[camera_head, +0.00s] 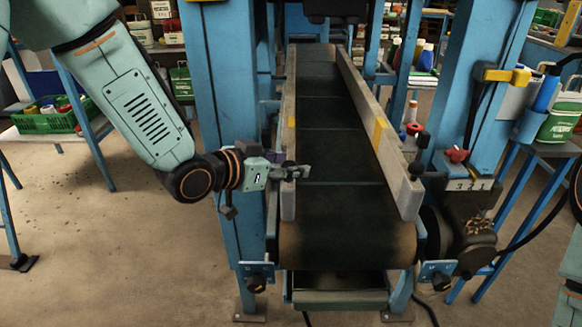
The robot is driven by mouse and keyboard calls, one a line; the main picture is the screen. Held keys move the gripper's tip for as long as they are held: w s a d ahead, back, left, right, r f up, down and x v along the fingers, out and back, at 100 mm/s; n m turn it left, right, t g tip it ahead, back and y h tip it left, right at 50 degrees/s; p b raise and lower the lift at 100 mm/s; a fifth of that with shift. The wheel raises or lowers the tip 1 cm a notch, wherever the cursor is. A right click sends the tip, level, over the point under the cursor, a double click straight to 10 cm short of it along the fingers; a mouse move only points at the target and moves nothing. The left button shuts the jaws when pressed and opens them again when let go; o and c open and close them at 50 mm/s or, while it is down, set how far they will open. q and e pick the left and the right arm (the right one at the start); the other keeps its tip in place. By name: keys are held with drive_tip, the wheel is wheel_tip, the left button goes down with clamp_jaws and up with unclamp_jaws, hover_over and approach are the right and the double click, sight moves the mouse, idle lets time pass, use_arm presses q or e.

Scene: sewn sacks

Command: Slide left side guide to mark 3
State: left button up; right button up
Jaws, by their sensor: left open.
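The left side guide (289,120) is a long grey rail standing along the left edge of the dark conveyor belt (340,150). It has a small yellow patch partway along. My left gripper (304,171) comes in from the left and is open at the near end of this guide, with its fingers around or over the guide's top edge; whether they touch it I cannot tell. The right side guide (400,170) runs along the belt's other edge, with a yellow mark on its face. No numbered mark for the left guide can be read. My right gripper is not in view.
Blue posts (222,130) stand on both sides of the conveyor. A red-knobbed box (457,158) and a dark motor (470,225) sit at the right. A green crate (45,120) stands on a table at the left. The belt is empty.

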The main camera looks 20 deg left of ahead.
use_arm(q)
drive_tip(key=shift+w+d+f, duration=0.15)
drive_tip(key=shift+w+f, duration=0.1)
drive_tip(key=shift+w, duration=0.15)
drive_tip(key=shift+d, duration=0.1)
clamp_jaws()
idle(0.3)
